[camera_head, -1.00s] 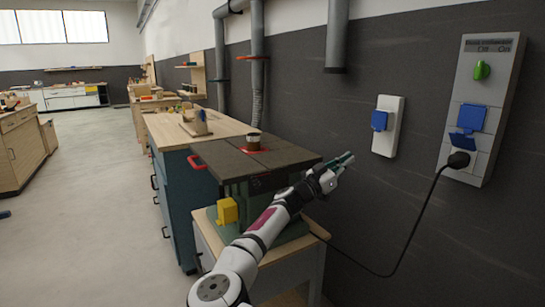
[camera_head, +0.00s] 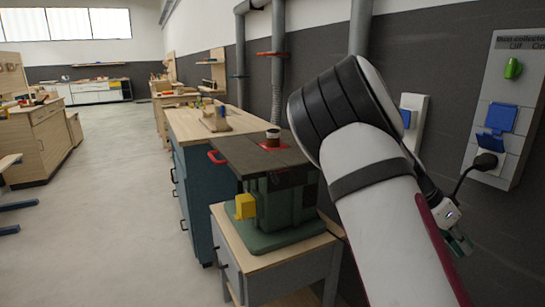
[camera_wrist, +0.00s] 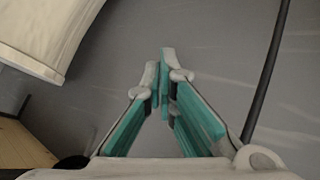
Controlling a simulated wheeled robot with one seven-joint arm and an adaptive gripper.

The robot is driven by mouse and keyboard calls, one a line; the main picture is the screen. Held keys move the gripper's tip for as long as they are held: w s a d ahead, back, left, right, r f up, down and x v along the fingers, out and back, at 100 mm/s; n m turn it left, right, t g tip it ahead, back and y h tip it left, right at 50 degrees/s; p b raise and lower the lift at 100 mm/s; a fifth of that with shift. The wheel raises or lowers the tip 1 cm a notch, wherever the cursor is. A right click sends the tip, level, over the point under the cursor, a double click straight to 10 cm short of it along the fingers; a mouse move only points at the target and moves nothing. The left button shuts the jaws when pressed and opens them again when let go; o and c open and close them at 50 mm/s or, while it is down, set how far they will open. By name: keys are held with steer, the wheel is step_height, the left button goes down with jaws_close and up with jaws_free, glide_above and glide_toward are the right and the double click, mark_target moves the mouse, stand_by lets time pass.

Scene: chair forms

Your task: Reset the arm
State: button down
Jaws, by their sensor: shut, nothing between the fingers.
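My arm (camera_head: 385,200) is folded up large at the right of the head view and covers part of the wall. My gripper (camera_head: 460,242) shows small at the far right, beyond the arm and below the wall control panel. In the wrist view my gripper (camera_wrist: 164,68) has its two teal-padded fingers together at the tips, with nothing between them. Grey wall or floor surface lies beyond the fingertips.
A machine with a dark table (camera_head: 262,152) stands on a wooden stand (camera_head: 270,262), left of my arm. A control panel (camera_head: 506,110) with a plugged-in black cable (camera_wrist: 268,75) is on the wall. The floor at left (camera_head: 100,220) is clear.

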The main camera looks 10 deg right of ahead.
steer(key=s+a+r+n+t+y, duration=0.25)
steer(key=s+a+n+y, duration=0.35)
steer(key=a, duration=0.5)
steer(key=s+a+r+n+t+y, duration=0.1)
steer(key=s+a+r+n+y, duration=0.2)
steer(key=s+a, duration=0.55)
steer(key=s+a+r+n+t+h, duration=0.1)
steer(key=s+a+r+n+t, duration=0.15)
steer(key=s+a+n, duration=0.8)
step_height(320, 180, up, 21)
steer(key=s+m+t+p, duration=0.1)
steer(key=s+t+p, duration=0.1)
steer(key=p, duration=1.6)
steer(key=shift+s+a+f+m, duration=0.2)
steer(key=shift+s+a+m, duration=0.15)
steer(key=shift+a, duration=0.1)
